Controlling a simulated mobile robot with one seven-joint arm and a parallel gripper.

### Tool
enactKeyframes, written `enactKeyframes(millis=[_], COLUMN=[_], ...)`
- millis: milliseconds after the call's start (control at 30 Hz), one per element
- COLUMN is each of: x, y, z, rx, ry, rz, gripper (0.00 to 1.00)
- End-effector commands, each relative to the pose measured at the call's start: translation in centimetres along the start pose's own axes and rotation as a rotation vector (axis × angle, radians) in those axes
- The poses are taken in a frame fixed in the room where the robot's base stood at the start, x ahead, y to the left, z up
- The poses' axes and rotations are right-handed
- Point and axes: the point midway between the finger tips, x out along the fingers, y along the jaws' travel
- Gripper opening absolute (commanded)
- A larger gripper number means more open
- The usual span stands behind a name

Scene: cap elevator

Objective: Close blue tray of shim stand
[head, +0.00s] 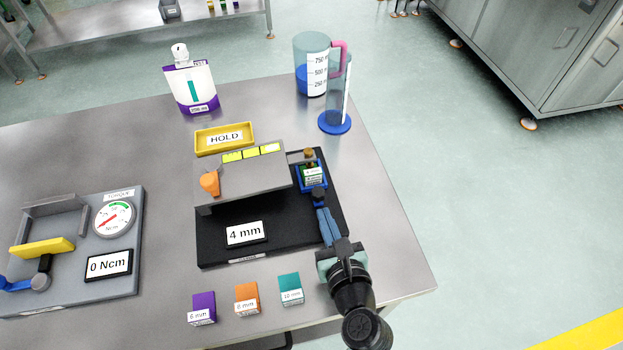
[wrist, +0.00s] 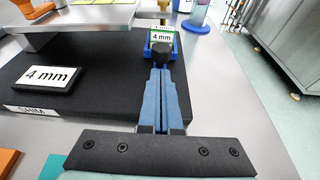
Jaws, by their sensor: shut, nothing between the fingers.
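The shim stand has a black base (head: 270,256) with a "4 mm" display (head: 246,233) and a raised grey shelf (head: 240,178). The small blue tray (head: 324,184) is at the base's right side, holding a green block labelled "4 mm" (wrist: 162,37). A brass-coloured post (head: 309,155) stands just behind the tray. A black knob (head: 319,196) is on the tray's near side. My gripper (head: 322,210) is shut and empty, its blue fingertips (wrist: 161,70) at the knob's near side. I cannot tell whether they touch it.
Purple (head: 202,307), orange (head: 247,298) and teal (head: 291,289) blocks lie along the near table edge. A yellow "HOLD" tray (head: 224,138) is behind the stand. A cylinder with a blue base (head: 334,124) and a beaker (head: 311,65) stand behind right. A torque gauge device (head: 125,270) is left.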

Motion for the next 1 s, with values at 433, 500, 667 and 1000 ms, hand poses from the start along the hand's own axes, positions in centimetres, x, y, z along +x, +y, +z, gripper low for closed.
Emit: enactKeyframes(millis=[433, 500, 667, 1000], x=[0.6, 0.9, 1.5, -0.2], y=[0.0, 0.0, 0.0, 0.0], z=[0.3, 0.4, 0.5, -0.1], rx=[0.000, 0.000, 0.000, 0.002], ry=[0.000, 0.000, 0.001, 0.002], rz=[0.000, 0.000, 0.001, -0.001], gripper=[0.00, 0.00, 0.00, 0.00])
